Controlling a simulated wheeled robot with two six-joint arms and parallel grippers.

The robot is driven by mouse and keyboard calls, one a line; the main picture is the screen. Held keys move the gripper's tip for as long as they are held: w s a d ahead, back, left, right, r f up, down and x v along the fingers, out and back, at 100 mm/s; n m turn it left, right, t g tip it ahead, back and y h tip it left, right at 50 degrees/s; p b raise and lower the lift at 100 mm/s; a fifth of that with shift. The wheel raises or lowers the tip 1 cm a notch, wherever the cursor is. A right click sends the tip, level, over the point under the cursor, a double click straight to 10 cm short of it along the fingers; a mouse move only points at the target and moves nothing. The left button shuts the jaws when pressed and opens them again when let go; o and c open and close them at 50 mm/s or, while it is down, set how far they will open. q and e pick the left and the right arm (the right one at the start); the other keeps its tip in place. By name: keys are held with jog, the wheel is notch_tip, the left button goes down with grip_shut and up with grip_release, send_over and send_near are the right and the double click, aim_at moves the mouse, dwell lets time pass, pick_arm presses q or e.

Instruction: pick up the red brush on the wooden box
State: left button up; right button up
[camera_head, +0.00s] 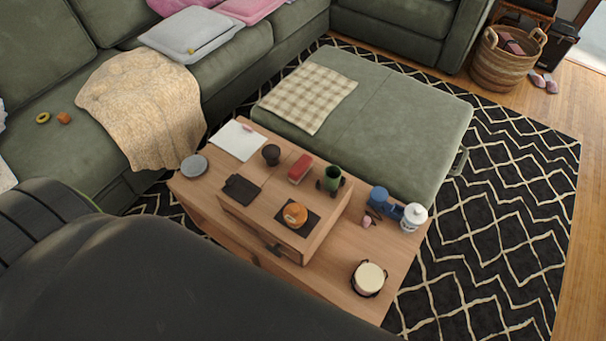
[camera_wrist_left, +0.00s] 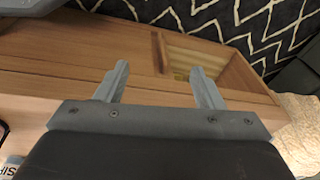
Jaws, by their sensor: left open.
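The red brush (camera_head: 300,168) lies on top of the wooden box (camera_head: 259,216), near its back edge, next to a green cup. The box stands on a low wooden table (camera_head: 336,281). In the left wrist view my left gripper (camera_wrist_left: 160,75) is open and empty, its two fingers apart in front of wooden furniture (camera_wrist_left: 100,50) with an open compartment. The brush does not show in that view. My dark left arm covers the lower left of the head view, and the gripper itself is not visible there. My right gripper is not in view.
On the box are a green cup (camera_head: 332,179), a dark cup (camera_head: 271,154) and an orange round item (camera_head: 295,214). A white jar (camera_head: 413,217), a blue item (camera_head: 379,196) and a small drum (camera_head: 369,278) stand on the table. A green ottoman (camera_head: 400,120) is behind.

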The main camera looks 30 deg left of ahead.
pick_arm(q)
jog(key=w+r+t+b, duration=0.3)
jog(key=w+r+b, duration=0.65)
jog(key=b, duration=0.25)
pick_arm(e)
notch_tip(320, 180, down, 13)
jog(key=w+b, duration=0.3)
pick_arm(q)
jog(key=m+t+h, duration=0.2)
jog(key=t+h, duration=0.1)
jog(key=t, duration=0.4)
send_near(298, 167)
jog(key=b+x, duration=0.2)
jog(key=x, duration=0.3)
jog(key=shift+w+a+f, duration=0.1)
jog(key=shift+w, duration=0.3)
jog(key=shift+b+x, duration=0.6)
jog(key=shift+x, duration=1.7)
jog(key=shift+w+d+f, duration=0.2)
jog(key=shift+w+f, duration=0.15)
jog(key=shift+w, duration=0.1)
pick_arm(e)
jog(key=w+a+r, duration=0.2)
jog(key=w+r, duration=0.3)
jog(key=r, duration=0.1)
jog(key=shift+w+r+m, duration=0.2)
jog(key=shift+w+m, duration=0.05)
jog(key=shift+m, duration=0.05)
pick_arm(q)
jog(key=c, duration=1.1)
